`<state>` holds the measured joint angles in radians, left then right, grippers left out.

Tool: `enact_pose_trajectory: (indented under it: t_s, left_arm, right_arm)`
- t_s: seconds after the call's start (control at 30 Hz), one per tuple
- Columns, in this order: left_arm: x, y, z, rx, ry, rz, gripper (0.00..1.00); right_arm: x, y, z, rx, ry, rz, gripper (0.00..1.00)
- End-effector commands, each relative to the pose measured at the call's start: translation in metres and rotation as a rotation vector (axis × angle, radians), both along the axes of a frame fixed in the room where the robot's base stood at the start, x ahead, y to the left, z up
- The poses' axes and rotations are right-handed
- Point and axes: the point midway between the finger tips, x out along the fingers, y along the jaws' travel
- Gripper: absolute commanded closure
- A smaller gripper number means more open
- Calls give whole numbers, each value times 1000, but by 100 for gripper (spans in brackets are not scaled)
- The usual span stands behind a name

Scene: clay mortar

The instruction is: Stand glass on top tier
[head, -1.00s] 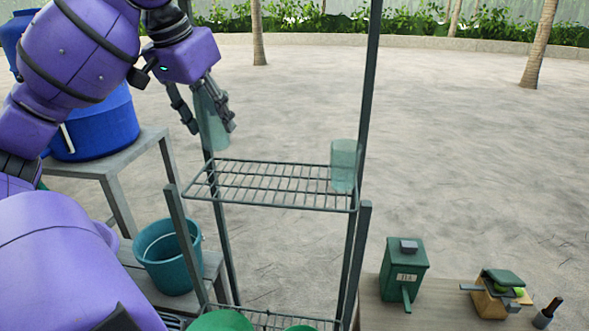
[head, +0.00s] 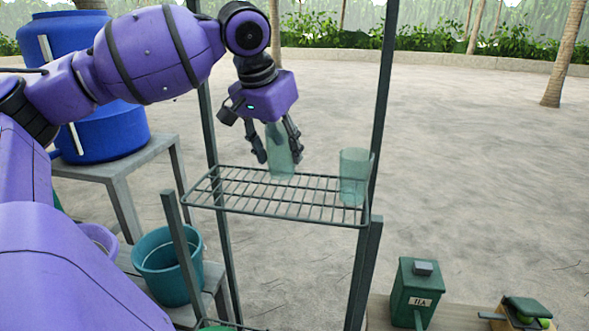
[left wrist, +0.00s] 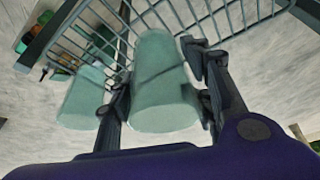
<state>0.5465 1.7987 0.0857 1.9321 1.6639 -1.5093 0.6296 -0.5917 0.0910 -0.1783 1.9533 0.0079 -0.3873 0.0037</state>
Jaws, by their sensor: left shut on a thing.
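My left gripper (head: 277,150) is shut on a clear greenish glass (head: 282,160) over the back middle of the wire top tier (head: 250,200). The held glass (left wrist: 165,85) fills the space between the fingers in the left wrist view. It looks about upright, its lower end at or just above the wires; I cannot tell whether it touches. A second glass (head: 354,178) stands upright at the right end of the tier, apart from the held one; it also shows in the left wrist view (left wrist: 83,98). My right gripper is not in view.
Rack posts (head: 381,110) rise at the tier's corners. A teal bucket (head: 168,268) and a blue water tank (head: 105,130) stand at the left. A green box (head: 412,290) stands at lower right. The tier's left part is clear.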

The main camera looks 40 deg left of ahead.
Motion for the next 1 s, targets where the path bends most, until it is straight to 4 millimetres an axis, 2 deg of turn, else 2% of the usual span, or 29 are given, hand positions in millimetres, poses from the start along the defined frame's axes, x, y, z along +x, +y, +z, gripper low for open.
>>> enact_pose_trajectory:
  t_s: [0.23, 0.3, 0.4, 0.77, 0.8, 0.93, 1.0]
  left_arm:
    - [12, -6, -18, 0, -1, -1, 86]
    - [9, -5, -24, -1, -2, 0, 86]
    - [9, -5, -35, 0, -8, -1, 86]
    - [9, -5, -41, 0, -8, 0, 86]
    - [9, -5, -41, 0, -7, 1, 49]
    - [9, -5, -41, 0, -6, 1, 33]
    - [9, -5, -41, 0, -6, 1, 33]
  right_arm:
    - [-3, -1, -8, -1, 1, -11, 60]
    - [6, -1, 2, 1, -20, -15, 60]
    - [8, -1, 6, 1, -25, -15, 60]
    - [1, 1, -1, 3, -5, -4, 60]
    - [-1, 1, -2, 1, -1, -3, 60]
    - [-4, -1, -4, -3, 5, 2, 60]
    - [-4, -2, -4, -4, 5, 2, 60]
